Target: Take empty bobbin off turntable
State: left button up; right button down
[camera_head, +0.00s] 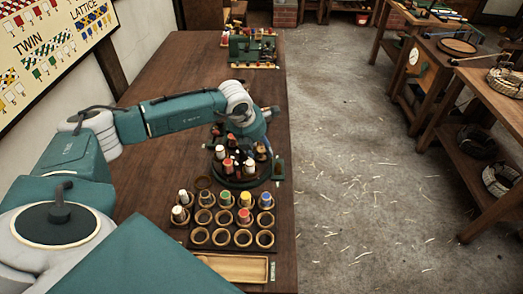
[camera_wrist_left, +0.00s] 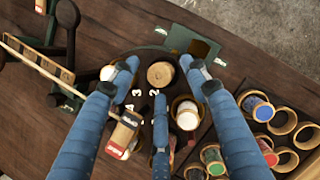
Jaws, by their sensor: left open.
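The dark round turntable (camera_head: 240,183) stands on the bench and carries several bobbins, some with white or red thread. In the left wrist view, a bare wooden bobbin top (camera_wrist_left: 160,75) with no thread visible shows between the fingertips of my left gripper (camera_wrist_left: 160,82). The gripper's three blue fingers are spread open around it from above, and I cannot tell if any finger touches it. A white bobbin (camera_wrist_left: 187,116) is close to the right finger. In the head view my left arm hides part of the turntable's far side. My right gripper is not in view.
A rack of round cups (camera_head: 222,218), some holding coloured bobbins, stands just in front of the turntable. A shallow wooden tray (camera_head: 232,267) lies nearer. A green machine (camera_head: 252,47) stands at the bench's far end. The bench (camera_head: 180,80) is clear on the left.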

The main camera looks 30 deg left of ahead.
pick_arm(q)
jog(key=shift+w+f, duration=0.2)
jog(key=shift+f, duration=0.25)
jog(key=shift+c, duration=0.5)
jog(key=c, duration=0.7)
jog(key=shift+r, duration=0.2)
